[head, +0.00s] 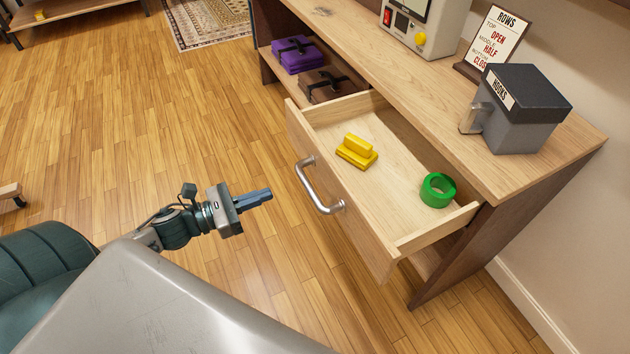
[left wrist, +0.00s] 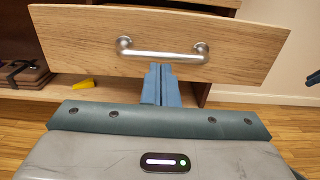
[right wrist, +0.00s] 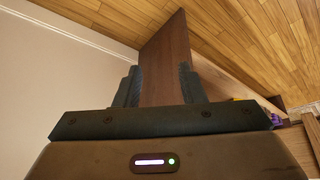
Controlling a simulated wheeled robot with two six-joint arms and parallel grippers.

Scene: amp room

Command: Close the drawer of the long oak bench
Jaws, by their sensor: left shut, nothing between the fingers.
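The long oak bench (head: 445,110) stands at the right of the head view. Its drawer (head: 345,215) is pulled well out, with a yellow block-like piece (head: 357,151) and a green ring (head: 438,190) inside. The drawer has a metal bar handle (head: 318,187), which also shows in the left wrist view (left wrist: 162,54). My left gripper (head: 262,196) is shut and empty, in front of the drawer and apart from the handle. My right gripper (right wrist: 160,85) is open and empty; a dark wooden panel (right wrist: 165,60) shows beyond its fingers.
On the bench top stand a grey machine (head: 420,25), a "ROWS" sign (head: 492,40) and a dark-lidded "HOOKS" box (head: 515,110). Purple (head: 297,54) and brown (head: 325,85) bundles lie on the shelf left of the drawer. The wooden floor (head: 180,130) before the bench is clear.

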